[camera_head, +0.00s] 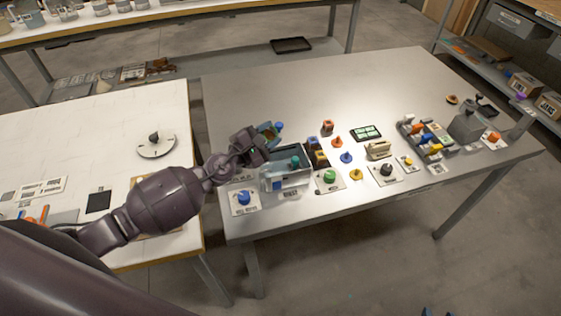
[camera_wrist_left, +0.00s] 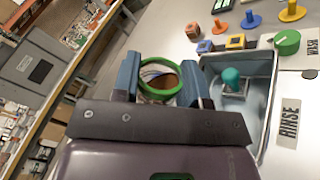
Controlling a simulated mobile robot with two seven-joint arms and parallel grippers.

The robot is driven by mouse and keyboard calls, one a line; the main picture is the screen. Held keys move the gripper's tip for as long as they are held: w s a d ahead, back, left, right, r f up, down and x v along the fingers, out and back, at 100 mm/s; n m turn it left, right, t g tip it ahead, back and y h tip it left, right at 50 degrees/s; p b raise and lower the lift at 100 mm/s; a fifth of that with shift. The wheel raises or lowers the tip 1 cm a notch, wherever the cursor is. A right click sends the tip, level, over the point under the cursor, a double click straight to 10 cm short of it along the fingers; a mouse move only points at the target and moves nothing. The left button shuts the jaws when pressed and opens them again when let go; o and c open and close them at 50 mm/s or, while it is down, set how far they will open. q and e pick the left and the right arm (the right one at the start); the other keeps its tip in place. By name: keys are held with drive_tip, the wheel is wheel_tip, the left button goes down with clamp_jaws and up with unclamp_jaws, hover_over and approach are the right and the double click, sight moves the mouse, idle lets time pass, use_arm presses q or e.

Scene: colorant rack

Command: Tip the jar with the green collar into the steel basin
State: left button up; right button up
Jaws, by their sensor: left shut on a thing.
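My left gripper (camera_head: 268,134) is shut on the jar with the green collar. In the left wrist view the fingers (camera_wrist_left: 160,82) stand on either side of the jar, and its green collar (camera_wrist_left: 144,92) shows as a ring around an open mouth. The jar is small and partly hidden in the head view, and I cannot tell its exact tilt there. The steel basin (camera_head: 288,184) is an open rectangular tub just in front of the gripper; in the left wrist view it lies right of the jar (camera_wrist_left: 264,66). A teal knob-like piece (camera_wrist_left: 232,80) is inside the basin. My right gripper is not in view.
A blue knob (camera_head: 243,197) on a white plate stands left of the basin. A green knob (camera_head: 329,176), small blocks and coloured pegs stand to its right. A filled tray (camera_head: 408,128) is farther right. The far part of the metal table (camera_head: 290,85) is clear.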

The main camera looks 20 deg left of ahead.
use_arm(q)
drive_tip(key=shift+f, duration=0.15)
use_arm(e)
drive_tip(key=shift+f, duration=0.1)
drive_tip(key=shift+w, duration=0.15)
use_arm(q)
drive_tip(key=shift+d+f+m, duration=0.1)
drive_tip(key=shift+f+m, duration=0.15)
drive_tip(key=shift+m, duration=0.25)
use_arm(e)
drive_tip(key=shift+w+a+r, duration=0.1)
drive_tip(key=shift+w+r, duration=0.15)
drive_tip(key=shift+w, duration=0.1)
use_arm(q)
drive_tip(key=shift+f+b, duration=0.1)
drive_tip(key=shift+b, duration=0.2)
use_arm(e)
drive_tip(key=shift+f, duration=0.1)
use_arm(q)
drive_tip(key=shift+m, duration=0.4)
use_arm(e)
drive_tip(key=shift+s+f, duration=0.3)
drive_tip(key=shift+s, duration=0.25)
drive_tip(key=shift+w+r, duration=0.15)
use_arm(q)
drive_tip(key=shift+d+m, duration=0.1)
drive_tip(key=shift+m, duration=0.2)
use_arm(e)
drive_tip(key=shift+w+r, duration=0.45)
